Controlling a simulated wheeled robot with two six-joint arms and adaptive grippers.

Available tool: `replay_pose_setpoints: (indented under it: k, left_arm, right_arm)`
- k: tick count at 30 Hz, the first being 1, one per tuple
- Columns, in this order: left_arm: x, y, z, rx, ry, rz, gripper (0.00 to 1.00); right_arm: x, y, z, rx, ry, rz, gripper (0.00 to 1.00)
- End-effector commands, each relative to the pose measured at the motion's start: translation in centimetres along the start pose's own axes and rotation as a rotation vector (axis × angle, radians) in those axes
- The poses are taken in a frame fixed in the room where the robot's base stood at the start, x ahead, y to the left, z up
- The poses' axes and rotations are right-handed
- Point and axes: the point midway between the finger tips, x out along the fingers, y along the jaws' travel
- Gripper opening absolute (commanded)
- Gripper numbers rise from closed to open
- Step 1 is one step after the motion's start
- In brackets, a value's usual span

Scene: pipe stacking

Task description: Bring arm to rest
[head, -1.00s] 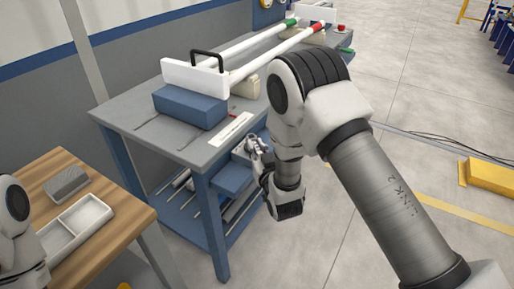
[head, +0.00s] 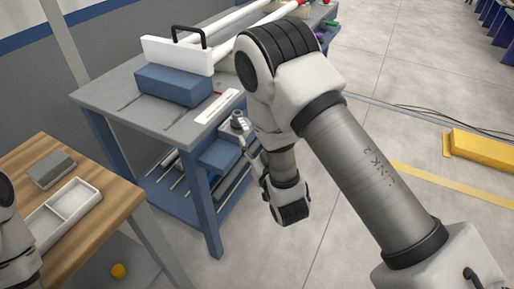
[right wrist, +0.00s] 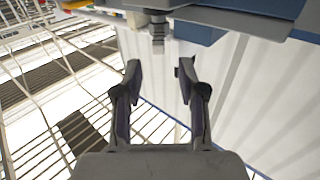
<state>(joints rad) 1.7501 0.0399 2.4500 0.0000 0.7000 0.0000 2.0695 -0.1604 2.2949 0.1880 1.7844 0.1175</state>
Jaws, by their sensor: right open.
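My right gripper (right wrist: 158,72) is open in the right wrist view, with nothing between its two dark fingers. In the head view my right arm is folded in front of the blue-grey workbench (head: 95,95), its wrist hanging beside the bench's right side; the arm hides most of the gripper. Two white pipes (head: 228,32) lie along the bench, their near ends at a white plate (head: 175,56) with a black handle. The plate stands at a blue block (head: 172,86). Part of my left arm shows at the left edge; its gripper is out of view.
A wooden table (head: 98,215) at lower left holds a white divided tray (head: 52,222) and a grey block (head: 50,170). The bench has a lower blue shelf with rods. A yellow block (head: 482,157) lies on the floor at right. The floor between is open.

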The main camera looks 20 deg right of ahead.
Motion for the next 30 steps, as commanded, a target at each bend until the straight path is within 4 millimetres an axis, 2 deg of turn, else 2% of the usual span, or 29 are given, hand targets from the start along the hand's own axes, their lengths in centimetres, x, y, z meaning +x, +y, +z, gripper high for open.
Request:
replay_pose_setpoints:
  k: [3,6,20,22,25,27,29,30]
  left_arm:
    - [0.0,0.0,0.0,0.0,0.0,0.0,0.86]
    - [0.0,0.0,0.0,0.0,0.0,0.0,0.86]
    - [0.0,0.0,0.0,0.0,0.0,0.0,0.86]
    - [-0.5,0.0,0.0,0.0,0.0,0.0,0.86]
    - [-2.7,0.0,0.0,0.0,-0.001,0.0,0.86]
    - [-5.2,0.0,0.0,0.0,0.0,0.0,0.86]
    - [-7.8,0.1,0.0,0.0,0.0,0.0,0.86]
    - [-9.2,0.1,0.0,0.0,0.001,0.0,0.86]
  right_arm:
    - [-2.3,-0.1,0.1,-0.001,-0.004,-0.001,0.41]
    - [-3.3,0.0,0.0,0.0,-0.001,-0.001,0.41]
    - [-3.5,0.0,0.0,0.001,0.001,0.0,0.41]
    - [-3.6,0.0,-0.2,0.001,-0.006,0.001,0.41]
    - [-4.2,0.7,-0.6,0.007,-0.045,0.018,0.41]
    - [-5.2,1.9,-0.7,0.02,-0.105,0.045,0.41]
    - [-6.9,3.2,0.8,0.039,-0.239,0.075,0.41]
    - [-8.7,4.0,3.0,0.049,-0.381,0.093,0.41]
